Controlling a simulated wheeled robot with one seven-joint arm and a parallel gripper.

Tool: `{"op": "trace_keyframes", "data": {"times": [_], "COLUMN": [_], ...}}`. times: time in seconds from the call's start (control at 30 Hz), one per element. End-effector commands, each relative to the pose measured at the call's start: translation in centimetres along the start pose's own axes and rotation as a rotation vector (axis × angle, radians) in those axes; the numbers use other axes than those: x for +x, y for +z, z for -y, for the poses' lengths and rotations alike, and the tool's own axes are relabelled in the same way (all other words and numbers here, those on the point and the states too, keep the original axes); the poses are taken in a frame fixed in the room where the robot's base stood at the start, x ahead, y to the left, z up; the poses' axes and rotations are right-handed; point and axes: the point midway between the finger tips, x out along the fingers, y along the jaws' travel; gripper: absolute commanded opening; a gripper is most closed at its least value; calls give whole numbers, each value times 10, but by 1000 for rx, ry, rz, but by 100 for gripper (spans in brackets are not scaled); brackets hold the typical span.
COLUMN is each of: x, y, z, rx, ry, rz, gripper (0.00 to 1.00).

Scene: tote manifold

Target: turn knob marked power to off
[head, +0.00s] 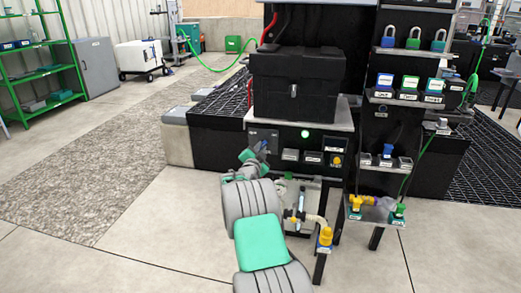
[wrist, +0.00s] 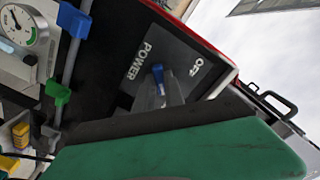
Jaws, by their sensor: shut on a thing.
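The power knob (wrist: 166,94) is grey with a blue tip and sits on a dark panel plate (wrist: 191,53) in the wrist view. The word POWER is printed to its left and OFF to its upper right. The blue tip points up in the picture, between the two words. My gripper (head: 257,149) is at the left end of the control panel in the head view, shut on the knob. Its green finger with a dark pad fills the bottom of the wrist view and hides the knob's lower part. The arm and gripper largely cover the knob in the head view.
A black case (head: 296,82) stands above the panel. A lit green lamp (head: 305,133) and a yellow-based knob (head: 337,160) are to the right. Pipes with a yellow valve (head: 325,237) stand below. A gauge (wrist: 22,25) and coloured valves show at left in the wrist view.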

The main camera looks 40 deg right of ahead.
Motion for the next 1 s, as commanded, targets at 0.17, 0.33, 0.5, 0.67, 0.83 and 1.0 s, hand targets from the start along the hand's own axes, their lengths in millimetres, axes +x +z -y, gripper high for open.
{"op": "trace_keyframes", "data": {"times": [0.17,0.33,0.5,0.67,0.83,1.0], "x": [0,0,0,0,0,0], "y": [0,0,1,1,2,2], "z": [0,0,-1,-2,-3,-3], "rx": [0,-1,-14,-63,-162,-303], "ry": [0,1,1,1,1,2], "rz": [0,0,0,0,1,1], "gripper": [0,0,0,0,0,0]}}
